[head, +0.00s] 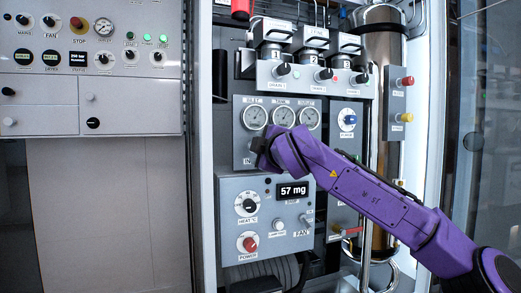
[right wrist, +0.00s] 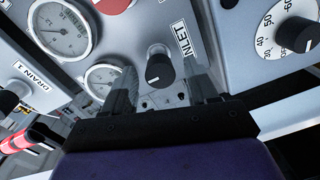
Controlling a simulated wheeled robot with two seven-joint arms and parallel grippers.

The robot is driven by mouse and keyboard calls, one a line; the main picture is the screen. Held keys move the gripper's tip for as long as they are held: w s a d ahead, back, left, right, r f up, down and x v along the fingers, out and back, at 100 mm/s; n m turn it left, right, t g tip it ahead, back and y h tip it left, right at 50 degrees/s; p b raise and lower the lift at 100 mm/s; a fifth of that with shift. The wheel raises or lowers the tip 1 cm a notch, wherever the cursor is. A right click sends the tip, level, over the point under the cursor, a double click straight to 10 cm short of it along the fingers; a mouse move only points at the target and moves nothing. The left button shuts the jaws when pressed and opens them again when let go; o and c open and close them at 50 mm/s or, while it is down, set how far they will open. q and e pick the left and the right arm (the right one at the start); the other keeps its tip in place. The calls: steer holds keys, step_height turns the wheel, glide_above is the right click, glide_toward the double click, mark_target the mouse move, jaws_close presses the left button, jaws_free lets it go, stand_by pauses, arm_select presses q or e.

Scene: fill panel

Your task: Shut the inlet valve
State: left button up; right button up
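The inlet valve is a black knob (right wrist: 158,68) on a grey panel, beside a white label reading INLET (right wrist: 183,40). In the right wrist view it shows between and beyond the fingertips of my right gripper (right wrist: 164,84). The fingers are apart with nothing held, and I cannot tell whether they touch the knob. My left gripper is not in view.
Three gauges (head: 283,117) sit just above the gripper. A grey box with a 57 mg display (head: 292,190), a heat dial (head: 247,204) and a red power knob (head: 248,244) is below. Drain knobs (head: 283,69) are above, and a metal cylinder (head: 381,75) stands at the right.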

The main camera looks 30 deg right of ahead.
steer(key=shift+s, duration=0.1)
steer(key=v, duration=1)
steer(key=shift+s, duration=0.2)
